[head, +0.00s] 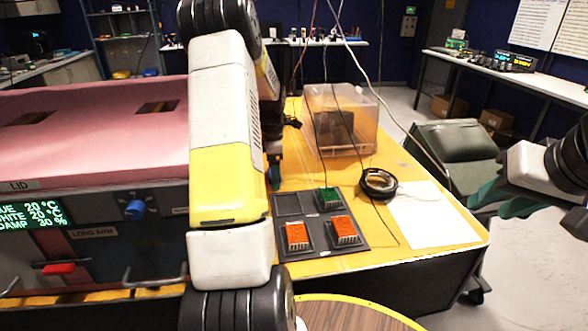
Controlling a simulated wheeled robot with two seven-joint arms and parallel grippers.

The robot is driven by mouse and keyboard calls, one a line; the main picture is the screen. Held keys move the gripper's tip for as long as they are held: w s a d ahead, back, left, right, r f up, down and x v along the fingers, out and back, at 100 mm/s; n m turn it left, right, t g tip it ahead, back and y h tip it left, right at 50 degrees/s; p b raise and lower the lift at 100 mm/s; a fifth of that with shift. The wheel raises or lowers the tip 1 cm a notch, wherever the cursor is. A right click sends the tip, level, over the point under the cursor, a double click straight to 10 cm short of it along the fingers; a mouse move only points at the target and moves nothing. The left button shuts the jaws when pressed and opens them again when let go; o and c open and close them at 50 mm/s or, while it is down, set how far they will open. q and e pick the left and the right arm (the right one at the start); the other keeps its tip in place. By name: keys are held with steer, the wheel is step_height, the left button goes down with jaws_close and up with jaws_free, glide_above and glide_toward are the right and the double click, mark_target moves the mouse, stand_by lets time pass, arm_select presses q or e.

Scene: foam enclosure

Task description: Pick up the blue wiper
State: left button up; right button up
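No blue wiper can be made out for certain. My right gripper (497,204) is at the right edge, with teal fingers, in front of the grey-green chair and right of the table. No object shows in it, and its opening is unclear.
The yellow table (440,240) holds a clear bin (340,120), a cable coil (378,184), a white sheet (432,215) and a dark tray (322,250) with green and orange blocks. A pink-lidded enclosure (90,130) with a blue knob (135,209) stands left.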

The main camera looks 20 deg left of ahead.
arm_select(q)
steer(key=c, duration=1.4)
steer(key=shift+r, duration=0.15)
step_height(320, 180, up, 10)
steer(key=shift+f, duration=0.15)
